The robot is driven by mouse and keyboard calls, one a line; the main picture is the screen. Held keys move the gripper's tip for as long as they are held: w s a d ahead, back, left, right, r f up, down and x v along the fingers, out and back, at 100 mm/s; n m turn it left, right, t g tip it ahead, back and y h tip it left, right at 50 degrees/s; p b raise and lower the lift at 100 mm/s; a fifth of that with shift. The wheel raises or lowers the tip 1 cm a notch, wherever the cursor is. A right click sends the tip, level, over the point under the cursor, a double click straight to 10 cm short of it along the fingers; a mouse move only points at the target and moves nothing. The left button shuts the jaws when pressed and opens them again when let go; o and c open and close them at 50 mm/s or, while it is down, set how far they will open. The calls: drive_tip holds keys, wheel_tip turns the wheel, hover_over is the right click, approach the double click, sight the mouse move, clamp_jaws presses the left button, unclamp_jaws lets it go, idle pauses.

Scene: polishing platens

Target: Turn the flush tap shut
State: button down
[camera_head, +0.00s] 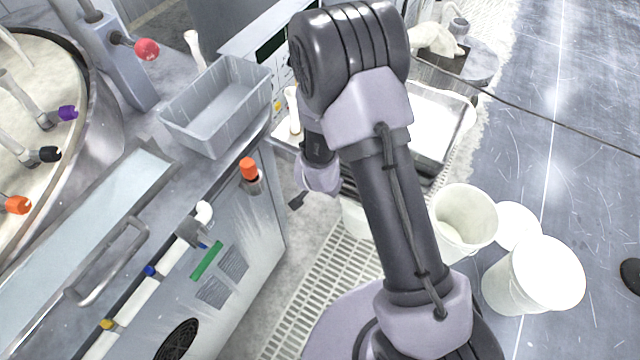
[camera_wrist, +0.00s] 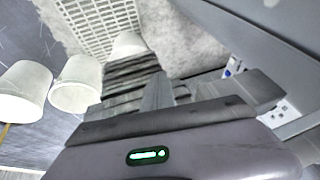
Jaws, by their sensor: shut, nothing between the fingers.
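A pale pipe with blue and yellow bands runs along the front of the steel cabinet in the head view. A grey fitting with a blue part (camera_head: 192,235), which looks like the flush tap, sits near its upper end. I cannot read its handle's angle. An orange-red cap (camera_head: 249,168) sits higher on the cabinet's front corner. My gripper (camera_head: 296,201) is to the right of the fitting, apart from it and mostly behind my arm. In the wrist view my gripper (camera_wrist: 158,92) is shut and empty; the fitting is not clearly seen there.
A grey open bin (camera_head: 172,118) stands on the cabinet top, near a red ball knob (camera_head: 147,49). White buckets (camera_head: 535,278) stand on the floor at right. A floor grating (camera_head: 318,290) lies beside the cabinet. A dark cable (camera_head: 560,122) crosses at upper right.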

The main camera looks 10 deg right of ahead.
drive_tip(key=shift+w+d+f+b, duration=0.2)
drive_tip(key=shift+w+f+b, duration=0.05)
drive_tip(key=shift+f+b, duration=0.15)
drive_tip(key=shift+w+d+f, duration=0.15)
drive_tip(key=shift+w+f, duration=0.1)
drive_tip(key=shift+w, duration=0.05)
idle(0.5)
